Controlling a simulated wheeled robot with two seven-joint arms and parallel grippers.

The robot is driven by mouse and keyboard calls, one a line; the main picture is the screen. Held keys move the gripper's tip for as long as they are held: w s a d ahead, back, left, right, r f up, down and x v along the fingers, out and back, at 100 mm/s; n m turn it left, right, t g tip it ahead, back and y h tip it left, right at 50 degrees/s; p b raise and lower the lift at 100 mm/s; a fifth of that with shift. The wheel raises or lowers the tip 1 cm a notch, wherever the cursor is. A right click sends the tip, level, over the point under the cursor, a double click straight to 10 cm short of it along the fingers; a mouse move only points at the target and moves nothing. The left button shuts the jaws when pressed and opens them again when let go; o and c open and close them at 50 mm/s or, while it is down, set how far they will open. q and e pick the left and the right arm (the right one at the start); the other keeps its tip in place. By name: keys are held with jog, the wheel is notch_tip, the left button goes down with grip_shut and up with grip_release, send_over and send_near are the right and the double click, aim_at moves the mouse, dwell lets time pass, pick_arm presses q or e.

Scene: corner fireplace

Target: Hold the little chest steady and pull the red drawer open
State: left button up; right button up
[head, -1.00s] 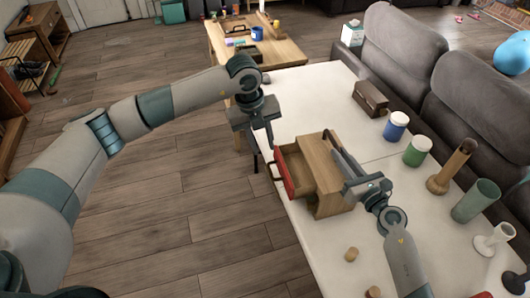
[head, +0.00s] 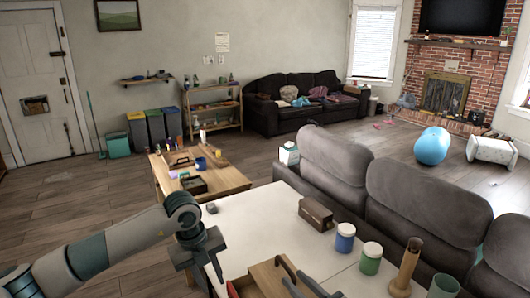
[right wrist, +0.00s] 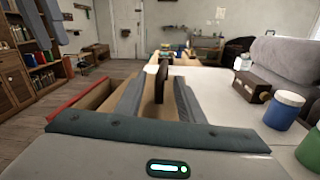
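The little wooden chest (head: 266,282) stands on the white table, cut off by the head view's bottom edge. Its red drawer front (right wrist: 76,104) stands out from the body in the right wrist view, so the drawer is pulled out, with its bare inside (right wrist: 92,100) showing. My left gripper (head: 203,272) is open and empty, above and left of the red front; its lower end is cut off. My right gripper (right wrist: 161,98) is over the chest top, its fingers on either side of a dark upright handle (right wrist: 162,80), with gaps showing.
On the white table (head: 245,222) stand a brown box (head: 316,214), a blue jar (head: 345,238), a green jar (head: 371,258) and a wooden vase (head: 406,268). A grey sofa (head: 345,175) runs along the right side. A lower wooden table (head: 225,180) stands beyond.

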jog(key=shift+o, duration=0.6)
jog(key=o, duration=0.4)
jog(key=shift+o, duration=0.2)
jog(key=v, duration=1.2)
